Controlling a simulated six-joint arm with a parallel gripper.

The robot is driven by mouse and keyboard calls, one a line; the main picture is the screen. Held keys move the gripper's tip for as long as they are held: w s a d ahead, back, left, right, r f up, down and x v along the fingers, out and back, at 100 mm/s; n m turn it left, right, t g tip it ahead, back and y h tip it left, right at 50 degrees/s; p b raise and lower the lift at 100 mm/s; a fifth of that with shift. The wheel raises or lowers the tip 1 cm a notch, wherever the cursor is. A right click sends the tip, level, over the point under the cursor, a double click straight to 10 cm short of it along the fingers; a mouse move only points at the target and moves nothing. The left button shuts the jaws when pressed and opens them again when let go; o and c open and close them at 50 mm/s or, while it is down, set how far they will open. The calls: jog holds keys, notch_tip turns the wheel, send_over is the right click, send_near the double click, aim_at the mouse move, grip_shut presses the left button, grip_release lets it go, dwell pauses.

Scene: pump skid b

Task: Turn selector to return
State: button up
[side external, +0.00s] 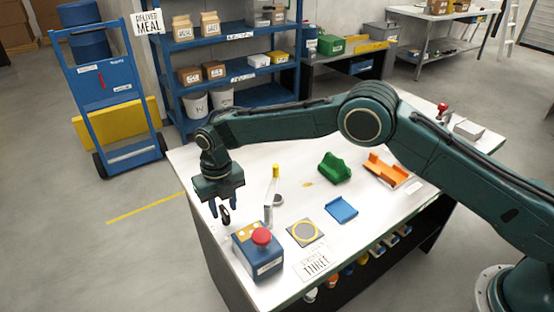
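My gripper (225,208) hangs pointing down over the near left part of the white table, with its two blue fingers apart. A small black part (225,215) shows between and just below the fingers. I cannot tell whether it touches them or whether it is the selector. A blue control box (257,258) with a red mushroom button (262,236) and yellow marks on top stands just in front and to the right of the gripper. No selector marking for return can be read. A slim upright piece with a yellow top (275,172) stands right of the gripper.
On the white table (300,208) lie a grey pad with a yellow ring (305,232), a blue tray (342,209), a green block (334,168), an orange bracket (387,169) and a printed sign (314,263). A blue hand truck (108,92) and a blue shelf (228,55) stand behind.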

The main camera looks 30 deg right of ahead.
aim_at(224, 209)
jog(key=shift+r, duration=2.25)
jog(key=shift+d+r+m, duration=0.3)
jog(key=shift+r, duration=0.2)
jog(key=s+d+r+m+t, duration=0.1)
jog(key=s+d+r+m, duration=0.5)
jog(key=d+r+m, duration=0.45)
jog(key=s+d+r+m+t, duration=0.2)
jog(key=s+d+r+m, duration=0.55)
jog(key=r, duration=0.55)
jog(key=s+d+m+t, duration=0.1)
jog(key=s+d+m, duration=0.4)
jog(key=s+m, duration=0.3)
jog(key=s+d+f+m+t, duration=0.1)
jog(key=s+d+m, duration=0.5)
jog(key=s, duration=1)
jog(key=m, duration=0.3)
jog(key=shift+d+f+t, duration=0.2)
jog(key=shift+f+t, duration=0.05)
jog(key=shift+t, duration=0.05)
